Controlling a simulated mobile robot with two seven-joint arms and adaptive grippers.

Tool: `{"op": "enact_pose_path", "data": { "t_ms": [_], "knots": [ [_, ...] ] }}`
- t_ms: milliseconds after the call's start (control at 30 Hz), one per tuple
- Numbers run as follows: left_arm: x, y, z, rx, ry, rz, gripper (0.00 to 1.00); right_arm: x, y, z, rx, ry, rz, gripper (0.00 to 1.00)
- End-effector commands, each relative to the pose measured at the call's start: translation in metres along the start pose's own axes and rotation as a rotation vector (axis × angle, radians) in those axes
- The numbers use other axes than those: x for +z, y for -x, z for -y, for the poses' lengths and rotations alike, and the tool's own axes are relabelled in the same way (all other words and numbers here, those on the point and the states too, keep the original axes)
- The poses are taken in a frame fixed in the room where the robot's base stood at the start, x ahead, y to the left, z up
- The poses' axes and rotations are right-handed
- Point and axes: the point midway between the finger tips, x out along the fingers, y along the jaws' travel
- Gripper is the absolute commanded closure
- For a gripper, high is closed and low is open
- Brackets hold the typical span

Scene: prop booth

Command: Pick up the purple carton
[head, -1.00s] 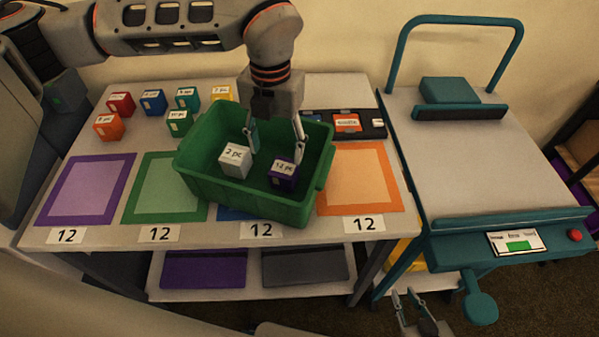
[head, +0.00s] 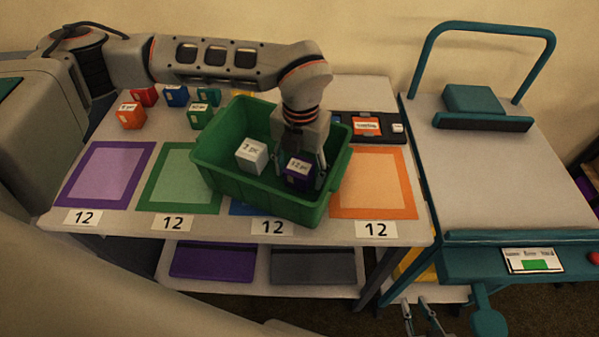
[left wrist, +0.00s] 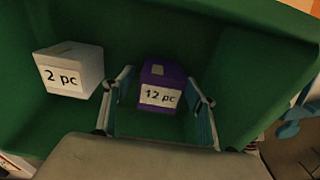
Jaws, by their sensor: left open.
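The purple carton (head: 297,180), labelled "12 pc", stands in the green bin (head: 222,184). It also shows in the left wrist view (left wrist: 162,80). My left gripper (head: 300,165) is down inside the bin, open, with its fingers on either side of the purple carton. In the left wrist view the left gripper (left wrist: 160,108) shows gaps between both fingers and the carton. My right gripper (head: 420,319) is low at the bottom edge of the head view, away from the table, with its fingers apart.
A white carton (head: 251,156), labelled "2 pc", stands left of the purple one in the bin. The bin covers most of a blue square. Several small coloured cartons stand at the table's back left. A teal-framed bench (head: 480,170) is at the right.

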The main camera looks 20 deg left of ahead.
Motion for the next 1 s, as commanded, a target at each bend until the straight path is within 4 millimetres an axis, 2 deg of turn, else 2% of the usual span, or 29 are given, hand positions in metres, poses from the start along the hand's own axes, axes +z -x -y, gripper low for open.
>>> {"op": "enact_pose_path", "data": {
  "t_ms": [133, 300, 733, 867, 1000],
  "knots": [
    [0.0, 0.001, 0.0, 0.0, 0.0, 0.001, 0.43, 0.0, 0.0, 0.0, 0.0, 0.0, -0.001, 0.79],
    [0.0, 0.001, 0.0, 0.0, 0.0, 0.001, 0.87, -0.001, 0.0, 0.0, 0.0, 0.0, -0.001, 0.79],
    [0.001, 0.006, 0.0, -0.001, 0.0, 0.003, 0.87, -0.001, 0.0, 0.0, 0.0, 0.0, -0.001, 0.79],
    [0.001, 0.017, 0.0, -0.001, 0.0, 0.004, 0.87, -0.002, 0.001, 0.0, 0.0, 0.0, -0.002, 0.79],
    [0.002, 0.042, 0.0, -0.001, -0.001, 0.007, 0.87, -0.003, 0.001, -0.001, 0.001, -0.001, -0.002, 0.79]
  ]
}}
